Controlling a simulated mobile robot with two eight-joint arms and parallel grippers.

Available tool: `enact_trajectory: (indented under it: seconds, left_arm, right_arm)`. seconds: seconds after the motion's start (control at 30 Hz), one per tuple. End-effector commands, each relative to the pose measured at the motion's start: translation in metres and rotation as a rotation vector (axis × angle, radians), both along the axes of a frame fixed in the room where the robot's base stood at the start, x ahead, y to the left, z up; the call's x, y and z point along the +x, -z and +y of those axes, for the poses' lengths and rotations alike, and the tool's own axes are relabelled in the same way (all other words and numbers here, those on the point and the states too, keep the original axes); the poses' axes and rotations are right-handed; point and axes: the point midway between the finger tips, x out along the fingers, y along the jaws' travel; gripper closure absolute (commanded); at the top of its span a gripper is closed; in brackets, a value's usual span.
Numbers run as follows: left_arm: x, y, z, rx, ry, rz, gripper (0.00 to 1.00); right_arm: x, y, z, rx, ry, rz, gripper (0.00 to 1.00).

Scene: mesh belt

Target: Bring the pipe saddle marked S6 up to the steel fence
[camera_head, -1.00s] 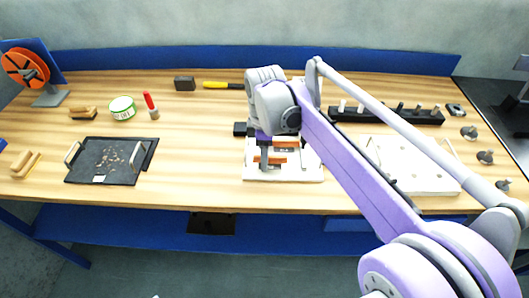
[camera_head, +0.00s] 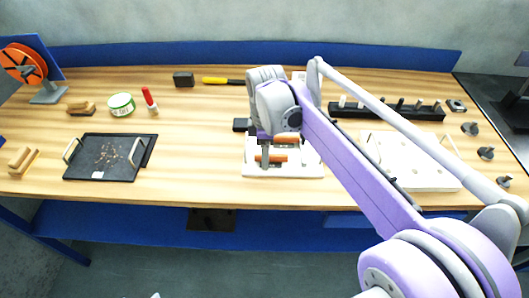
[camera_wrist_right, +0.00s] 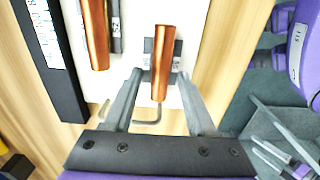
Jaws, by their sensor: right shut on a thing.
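A white board (camera_head: 308,172) lies near the front edge of the bench and bears two copper-coloured pipes. My right gripper (camera_wrist_right: 160,77) is over the front pipe (camera_wrist_right: 162,85), its fingertips on either side of the grey pipe saddle (camera_wrist_right: 149,46) around it, and it is shut on that saddle. A small tag shows on the saddle, but I cannot read it surely. The rear pipe (camera_wrist_right: 96,35) lies apart from it, with a grey part and another tag beside it. I cannot surely pick out the steel fence.
A dark bar (camera_wrist_right: 58,75) with a pale label strip lies beyond the board. A black tray (camera_head: 85,170) stands to the left and a white panel with handles (camera_head: 425,172) to the right. A hammer (camera_head: 215,81) lies behind. Bare wood separates board and tray.

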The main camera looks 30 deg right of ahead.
Motion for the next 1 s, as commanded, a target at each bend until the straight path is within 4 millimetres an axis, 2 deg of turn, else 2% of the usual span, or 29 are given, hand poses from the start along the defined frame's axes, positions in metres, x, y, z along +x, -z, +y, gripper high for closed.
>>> enact_trajectory:
  seconds: [1.0]
  left_arm:
    - [0.000,-0.003,0.000,0.000,0.000,-0.001,0.08]
  right_arm:
    - [-0.008,0.000,-0.013,0.000,0.001,0.000,1.00]
